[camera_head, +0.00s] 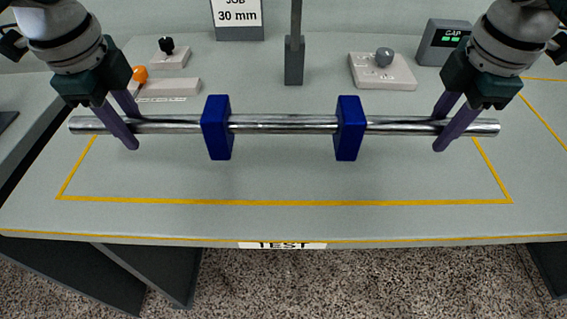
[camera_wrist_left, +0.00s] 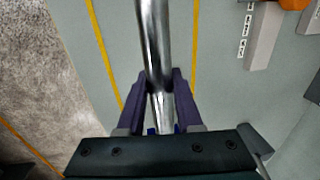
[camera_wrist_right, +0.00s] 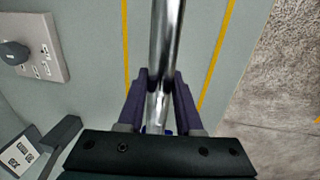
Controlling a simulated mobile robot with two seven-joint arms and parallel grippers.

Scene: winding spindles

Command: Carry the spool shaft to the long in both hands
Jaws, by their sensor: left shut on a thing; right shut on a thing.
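The spool shaft (camera_head: 285,124) is a long shiny metal rod with two blue blocks on it, the left block (camera_head: 217,128) and the right block (camera_head: 349,128). It lies level across the head view, over the grey table. My left gripper (camera_head: 134,124) is shut on the shaft near its left end. My right gripper (camera_head: 440,125) is shut on it near its right end. The shaft runs between the fingers in the left wrist view (camera_wrist_left: 154,50) and in the right wrist view (camera_wrist_right: 165,50). The gap between shaft and table is hard to judge.
A yellow outline (camera_head: 290,203) marks the table around the shaft, with a TEST label (camera_head: 282,245) at the front edge. Behind stand a dark post (camera_head: 294,60), a job sign (camera_head: 237,18), a grey-knob box (camera_head: 383,70), a gap display (camera_head: 444,42) and a black-knob box (camera_head: 170,58).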

